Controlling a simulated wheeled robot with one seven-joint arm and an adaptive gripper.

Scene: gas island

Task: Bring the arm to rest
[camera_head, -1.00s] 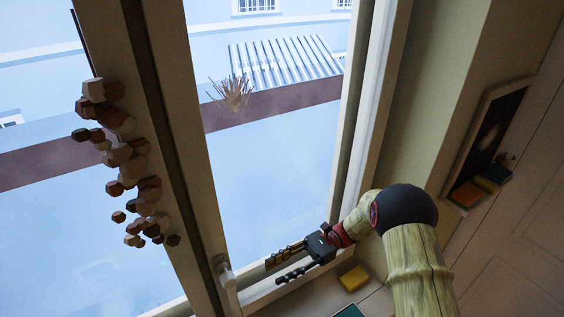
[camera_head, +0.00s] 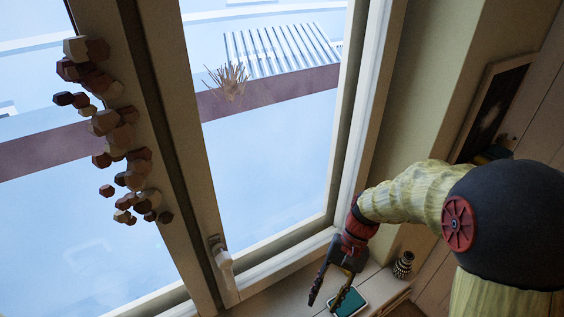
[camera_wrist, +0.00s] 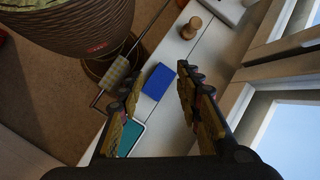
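My gripper (camera_head: 324,301) is at the bottom of the head view, pointing down in front of the window sill. Its two fingers are spread apart, with nothing held between them. In the wrist view my gripper (camera_wrist: 158,88) also shows open. A blue block (camera_wrist: 159,81) lies on the white surface beyond the gap between the fingers. My arm bends in from the right of the head view, with its dark round joint close to the camera.
A teal-topped flat item (camera_head: 351,303) lies by the gripper. A small striped vase (camera_head: 403,265) stands to its right. The window handle (camera_head: 223,262) is to the left. The wrist view shows a wooden knob-shaped piece (camera_wrist: 190,28) and a big ribbed vessel (camera_wrist: 80,28).

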